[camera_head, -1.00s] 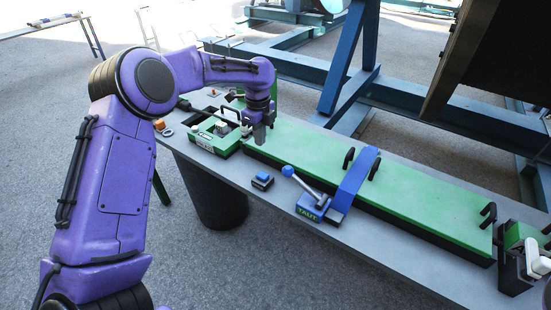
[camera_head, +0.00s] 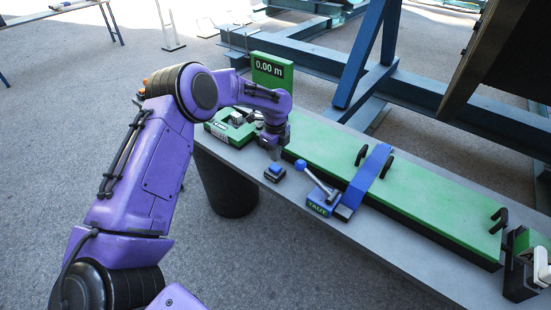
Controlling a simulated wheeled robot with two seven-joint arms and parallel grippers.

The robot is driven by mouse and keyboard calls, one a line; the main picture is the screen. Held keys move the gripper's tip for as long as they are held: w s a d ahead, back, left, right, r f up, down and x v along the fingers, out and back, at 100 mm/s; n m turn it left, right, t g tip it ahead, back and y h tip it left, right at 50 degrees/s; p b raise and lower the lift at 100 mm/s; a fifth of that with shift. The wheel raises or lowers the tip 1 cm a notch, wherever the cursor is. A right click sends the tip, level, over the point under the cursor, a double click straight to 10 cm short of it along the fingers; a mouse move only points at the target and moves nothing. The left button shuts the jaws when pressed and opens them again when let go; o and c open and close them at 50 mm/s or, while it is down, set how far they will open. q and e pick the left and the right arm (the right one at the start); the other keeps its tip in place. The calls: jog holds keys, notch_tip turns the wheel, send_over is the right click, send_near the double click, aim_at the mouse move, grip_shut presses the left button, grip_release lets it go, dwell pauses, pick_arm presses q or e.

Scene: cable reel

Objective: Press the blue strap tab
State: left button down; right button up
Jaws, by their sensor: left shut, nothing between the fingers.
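A small blue-topped block on a dark base (camera_head: 275,172) sits near the front edge of the grey bench, left of the lever. A broad blue strap (camera_head: 368,178) crosses the long green panel (camera_head: 420,190). A blue and green block marked TAUT (camera_head: 320,203) stands at the strap's near end, with a blue-knobbed metal lever (camera_head: 322,184) tilted over it. My left gripper (camera_head: 275,155) is shut and empty, pointing down just behind the small blue block. Whether its tips touch the block I cannot tell. My right gripper is not in view.
A green display reading 0.00 m (camera_head: 272,70) stands behind my left arm. A green tray-like unit (camera_head: 230,127) is at the bench's left end. Black handles (camera_head: 498,220) rise from the panel.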

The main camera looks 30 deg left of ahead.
aim_at(276, 167)
pick_arm(q)
notch_tip(276, 167, down, 4)
jog(key=shift+r+p, duration=0.25)
jog(key=shift+p, duration=0.15)
